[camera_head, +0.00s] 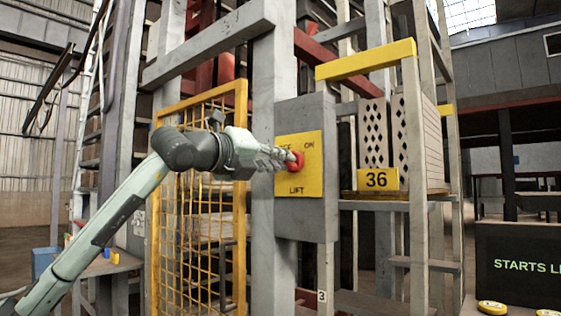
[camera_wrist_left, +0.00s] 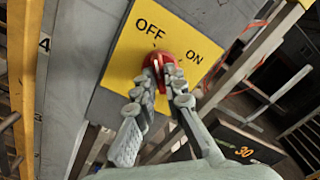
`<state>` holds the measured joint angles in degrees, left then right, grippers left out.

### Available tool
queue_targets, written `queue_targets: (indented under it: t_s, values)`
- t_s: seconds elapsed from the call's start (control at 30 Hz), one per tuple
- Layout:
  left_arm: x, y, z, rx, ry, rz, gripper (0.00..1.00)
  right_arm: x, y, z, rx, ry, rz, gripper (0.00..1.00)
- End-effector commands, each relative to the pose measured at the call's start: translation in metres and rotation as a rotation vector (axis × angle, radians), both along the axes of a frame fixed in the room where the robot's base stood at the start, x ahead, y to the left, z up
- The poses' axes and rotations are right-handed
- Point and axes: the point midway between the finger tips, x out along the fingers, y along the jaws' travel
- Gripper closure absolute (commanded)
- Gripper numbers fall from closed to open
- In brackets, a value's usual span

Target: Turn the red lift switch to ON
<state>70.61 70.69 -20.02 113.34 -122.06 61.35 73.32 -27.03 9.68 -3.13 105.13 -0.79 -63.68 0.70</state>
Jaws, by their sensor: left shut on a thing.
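The red lift switch (camera_head: 295,161) sits on a yellow plate (camera_head: 312,180) marked ON and LIFT, fixed to a grey box. In the left wrist view the red switch (camera_wrist_left: 158,62) is a round knob below and between the words OFF and ON on the yellow plate (camera_wrist_left: 120,70). My left gripper (camera_head: 288,158) reaches in from the left and is shut on the knob. Its fingers (camera_wrist_left: 165,85) cover part of the knob, so I cannot tell exactly which way it points. My right gripper is in neither view.
A yellow mesh gate (camera_head: 240,120) stands left of the grey switch box (camera_head: 305,110). Hollow bricks (camera_head: 373,135) stand on the lift behind a plate marked 36 (camera_head: 378,179). A dark sign (camera_head: 520,265) and yellow objects (camera_head: 492,307) are at lower right.

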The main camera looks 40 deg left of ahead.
Motion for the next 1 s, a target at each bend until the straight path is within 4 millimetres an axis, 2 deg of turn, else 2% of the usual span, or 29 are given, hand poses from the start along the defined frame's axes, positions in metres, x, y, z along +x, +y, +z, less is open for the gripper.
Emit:
queue_targets:
  t_s: [0.27,0.73,1.0]
  values:
    - [0.0005,-0.0007,-0.0016,0.158,-0.009,-0.003,1.00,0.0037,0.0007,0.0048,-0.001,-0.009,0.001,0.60]
    - [0.0006,-0.0006,-0.0014,0.595,-0.043,-0.003,1.00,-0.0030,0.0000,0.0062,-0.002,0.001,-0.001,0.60]
    - [0.0006,-0.0006,-0.0011,0.852,-0.062,-0.002,1.00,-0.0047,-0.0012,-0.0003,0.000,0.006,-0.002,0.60]
